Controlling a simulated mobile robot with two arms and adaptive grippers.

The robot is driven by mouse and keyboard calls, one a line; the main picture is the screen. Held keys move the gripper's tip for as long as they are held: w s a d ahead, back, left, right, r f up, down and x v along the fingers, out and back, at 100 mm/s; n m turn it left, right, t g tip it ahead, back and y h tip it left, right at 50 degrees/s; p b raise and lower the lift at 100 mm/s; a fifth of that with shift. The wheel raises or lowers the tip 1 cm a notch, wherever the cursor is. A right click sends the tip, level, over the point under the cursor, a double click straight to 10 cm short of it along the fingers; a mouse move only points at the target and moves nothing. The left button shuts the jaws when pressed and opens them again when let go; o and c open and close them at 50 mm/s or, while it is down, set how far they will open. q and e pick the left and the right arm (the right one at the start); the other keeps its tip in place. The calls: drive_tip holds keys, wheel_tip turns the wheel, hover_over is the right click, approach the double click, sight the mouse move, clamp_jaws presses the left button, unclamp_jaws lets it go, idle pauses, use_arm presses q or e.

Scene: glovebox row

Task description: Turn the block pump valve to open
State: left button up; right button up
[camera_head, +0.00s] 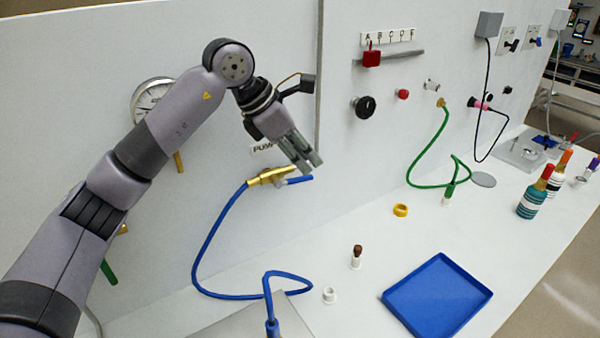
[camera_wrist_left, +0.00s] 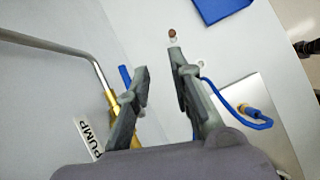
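The pump valve (camera_head: 268,177) is a brass body on the wall below the PUMP label (camera_head: 262,148), with a blue lever (camera_head: 299,180) pointing right. In the left wrist view the brass body (camera_wrist_left: 112,101) and blue lever (camera_wrist_left: 125,76) lie left of my fingers, partly hidden by the left finger. My left gripper (camera_head: 311,164) is just above the lever in the head view. Its fingers (camera_wrist_left: 160,62) are apart, with nothing between them. I cannot tell whether a finger touches the valve. My right gripper is not in view.
A blue hose (camera_head: 206,245) runs from the valve to the bench. A bent metal pipe (camera_wrist_left: 75,50) is near the gripper. A brown-topped vial (camera_head: 356,257), white ring (camera_head: 329,295), yellow ring (camera_head: 400,210) and blue tray (camera_head: 437,295) are on the bench. A gauge (camera_head: 150,98) is behind my arm.

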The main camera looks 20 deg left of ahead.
use_arm(q)
drive_tip(key=a+r+n+y, duration=0.2)
drive_tip(key=a+r+y, duration=0.1)
drive_tip(key=a+r, duration=0.25)
drive_tip(key=p, duration=0.5)
approach(302, 177)
drive_tip(key=shift+t+y, duration=0.3)
drive_tip(key=shift+t, duration=0.1)
drive_tip(key=x, duration=0.8)
drive_tip(key=shift+s+d+f, duration=0.15)
drive_tip(key=shift+d+f, duration=0.1)
drive_tip(key=shift+f, duration=0.15)
clamp_jaws()
